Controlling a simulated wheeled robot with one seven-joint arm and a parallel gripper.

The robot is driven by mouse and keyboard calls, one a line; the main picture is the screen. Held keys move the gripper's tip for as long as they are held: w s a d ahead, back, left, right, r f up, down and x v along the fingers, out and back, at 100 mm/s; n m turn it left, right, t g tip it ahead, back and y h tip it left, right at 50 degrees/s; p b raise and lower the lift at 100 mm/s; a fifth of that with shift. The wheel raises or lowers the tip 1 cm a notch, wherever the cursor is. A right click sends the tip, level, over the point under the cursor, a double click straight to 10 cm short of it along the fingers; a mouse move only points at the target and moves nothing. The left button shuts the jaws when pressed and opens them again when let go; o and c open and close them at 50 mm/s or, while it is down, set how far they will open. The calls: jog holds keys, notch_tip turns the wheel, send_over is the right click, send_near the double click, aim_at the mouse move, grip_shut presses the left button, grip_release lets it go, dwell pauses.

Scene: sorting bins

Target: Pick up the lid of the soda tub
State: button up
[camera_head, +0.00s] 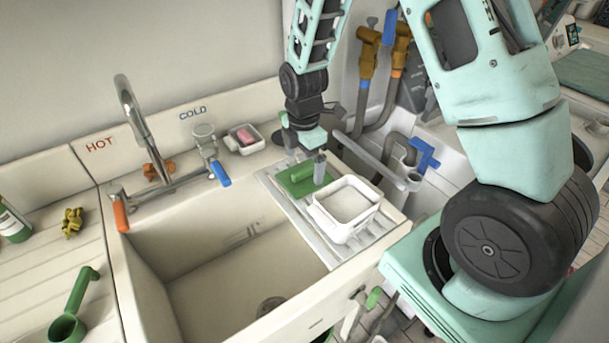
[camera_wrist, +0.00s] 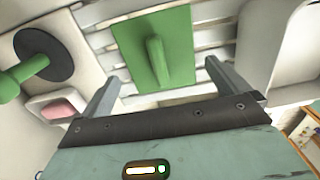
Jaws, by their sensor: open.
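The lid is a flat green rectangle with a raised green bar handle (camera_head: 301,182), lying on the white slatted drainer right of the sink basin. The white soda tub (camera_head: 346,207) stands open beside it, in front and to the right. My gripper (camera_head: 304,158) is open and empty just above the lid, pointing down. In the wrist view the lid (camera_wrist: 180,62) lies beyond and between my two spread fingers (camera_wrist: 163,75), its handle running lengthwise between them. The fingers appear apart from the handle. A corner of the tub (camera_wrist: 280,50) shows at the right.
A white dish with pink soap (camera_head: 245,138) sits behind the drainer, near the blue-handled cold tap (camera_head: 219,173). A grey pipe rail (camera_head: 375,160) and hoses are at the right. The basin (camera_head: 220,250) is open. A green ladle (camera_head: 75,305) lies far left.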

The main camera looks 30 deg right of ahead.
aim_at(304, 169)
jog(key=shift+d+f+p, duration=0.15)
jog(key=shift+f+p, duration=0.2)
jog(key=shift+f, duration=1.5)
jog(key=c, duration=0.6)
jog(key=shift+w+r, duration=0.1)
